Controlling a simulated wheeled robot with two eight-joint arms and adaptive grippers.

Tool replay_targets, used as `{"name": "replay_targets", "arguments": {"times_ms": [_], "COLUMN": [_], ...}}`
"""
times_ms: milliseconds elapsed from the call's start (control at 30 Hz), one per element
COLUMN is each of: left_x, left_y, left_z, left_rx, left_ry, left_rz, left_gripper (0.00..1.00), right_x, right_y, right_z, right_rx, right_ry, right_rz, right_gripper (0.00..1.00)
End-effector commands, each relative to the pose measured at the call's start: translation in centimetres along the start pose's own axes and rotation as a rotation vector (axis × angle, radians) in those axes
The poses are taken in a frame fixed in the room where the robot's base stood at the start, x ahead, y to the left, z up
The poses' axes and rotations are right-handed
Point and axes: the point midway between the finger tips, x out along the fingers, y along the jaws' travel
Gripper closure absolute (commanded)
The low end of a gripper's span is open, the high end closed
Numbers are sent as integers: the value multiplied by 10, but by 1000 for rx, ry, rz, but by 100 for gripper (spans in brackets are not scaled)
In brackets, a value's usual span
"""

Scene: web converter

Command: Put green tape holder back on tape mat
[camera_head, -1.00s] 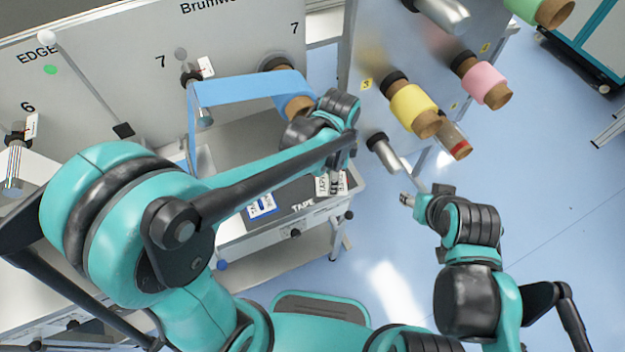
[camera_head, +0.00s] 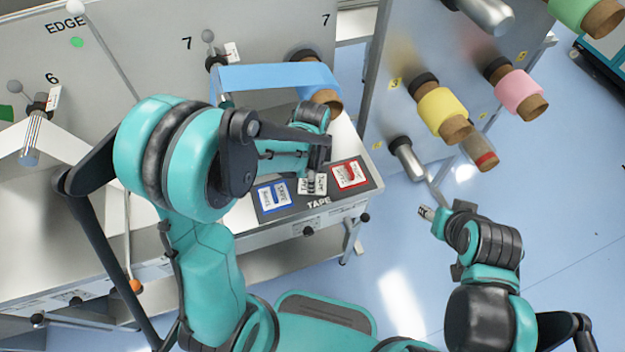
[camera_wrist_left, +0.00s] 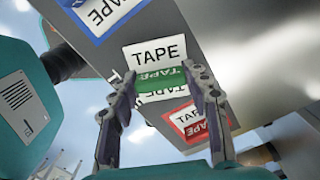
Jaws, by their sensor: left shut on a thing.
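The green tape holder (camera_wrist_left: 160,80), with white TAPE labels, is between the two fingers of my left gripper (camera_wrist_left: 158,82) in the left wrist view. In the head view my left gripper (camera_head: 312,184) is over the dark grey tape mat (camera_head: 338,197), between a blue holder (camera_head: 272,197) and a red holder (camera_head: 350,174). The white labels of the held holder show there; its green part is hidden. I cannot tell whether it touches the mat. My right gripper (camera_head: 426,212) is off to the right, away from the mat; its opening is too small to judge.
The mat lies on a metal cart top (camera_head: 345,145) beside the machine panel. A blue web (camera_head: 275,77) runs above and behind my left arm. Yellow (camera_head: 441,110) and pink (camera_head: 519,93) rolls stick out on the right. The blue floor right of the cart is clear.

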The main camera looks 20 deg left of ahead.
Motion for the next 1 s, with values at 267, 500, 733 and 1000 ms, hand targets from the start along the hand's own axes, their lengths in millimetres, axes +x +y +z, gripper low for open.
{"name": "replay_targets", "arguments": {"times_ms": [267, 500, 733, 1000], "left_x": [5, 8, 8, -17], "left_y": [0, 0, 0, 0], "left_z": [0, 0, 0, 0], "left_rx": [0, 0, 0, 0], "left_ry": [0, 0, 0, 0], "left_rz": [0, 0, 0, 0], "left_gripper": [84, 32, 32, 32], "right_x": [1, 4, 4, -5], "right_y": [0, 0, 0, 0], "right_z": [1, 3, 3, -4], "right_rx": [0, 0, 0, 0], "right_ry": [0, 0, 0, 0], "right_rz": [0, 0, 0, 0], "right_gripper": [54, 54, 54, 54]}}
